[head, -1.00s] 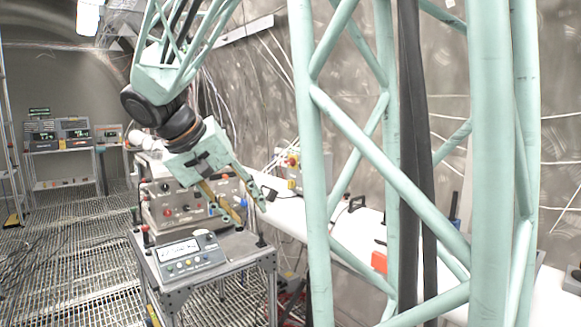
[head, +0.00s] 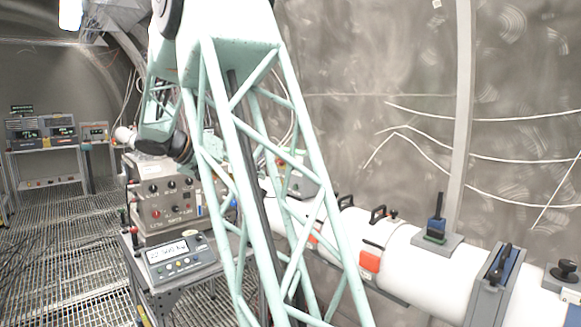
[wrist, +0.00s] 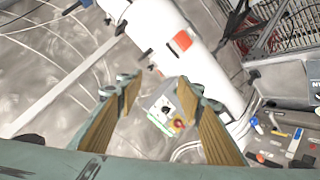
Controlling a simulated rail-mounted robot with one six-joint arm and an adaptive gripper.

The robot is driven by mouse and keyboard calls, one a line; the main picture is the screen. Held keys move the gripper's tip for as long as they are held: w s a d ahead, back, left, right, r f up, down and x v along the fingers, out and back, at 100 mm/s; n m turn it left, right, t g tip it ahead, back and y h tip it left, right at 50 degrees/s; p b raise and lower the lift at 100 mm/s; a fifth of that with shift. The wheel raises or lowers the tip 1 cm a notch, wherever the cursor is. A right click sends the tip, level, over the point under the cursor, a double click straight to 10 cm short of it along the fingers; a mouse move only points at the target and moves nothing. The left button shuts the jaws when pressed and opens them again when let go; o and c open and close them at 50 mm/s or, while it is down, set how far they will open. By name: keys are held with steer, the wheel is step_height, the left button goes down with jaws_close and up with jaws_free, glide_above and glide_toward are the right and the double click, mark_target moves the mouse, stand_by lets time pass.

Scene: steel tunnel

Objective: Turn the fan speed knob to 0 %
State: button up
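I cannot tell which control is the fan speed knob; no label is readable. A grey control panel (head: 165,192) with several dark knobs and a red one stands on the metal cart at left in the head view.
A meter with a lit display (head: 180,254) sits at the cart's front. A white pipe (head: 400,255) with clamps and an orange-red block (head: 370,261) runs along the wall. Shelves with instruments (head: 42,132) stand at the far left. The grated floor at left is clear.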

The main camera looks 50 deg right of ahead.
steer(key=w+d+f+m+h+p, duration=0.1)
steer(key=w+d, duration=0.3)
steer(key=d, duration=0.4)
steer(key=w+d+f+m+g+h+p, duration=0.1)
steer(key=w+d+f+m+h, duration=0.1)
steer(key=w+d, duration=0.3)
steer(key=w+d+f+m+h+p, duration=0.1)
steer(key=w+d, duration=0.4)
steer(key=d, duration=0.6)
steer(key=shift+f+m+h+p, duration=0.4)
steer(key=shift+f+m+h, duration=0.15)
steer(key=shift+h, duration=0.35)
steer(key=shift+s+d, duration=0.1)
steer(key=shift+d, duration=0.1)
steer(key=shift+s+d+p, duration=0.1)
steer(key=shift+s+d, duration=0.4)
steer(key=shift+d, duration=1.7)
steer(key=shift+s+d+p, duration=0.1)
steer(key=shift+s+d, duration=0.4)
steer(key=shift+d, duration=1.7)
steer(key=shift+s+d+p, duration=0.1)
steer(key=shift+s+d, duration=0.4)
steer(key=shift+d, duration=1.7)
steer(key=shift+c, duration=0.9)
steer(key=c, duration=0.7)
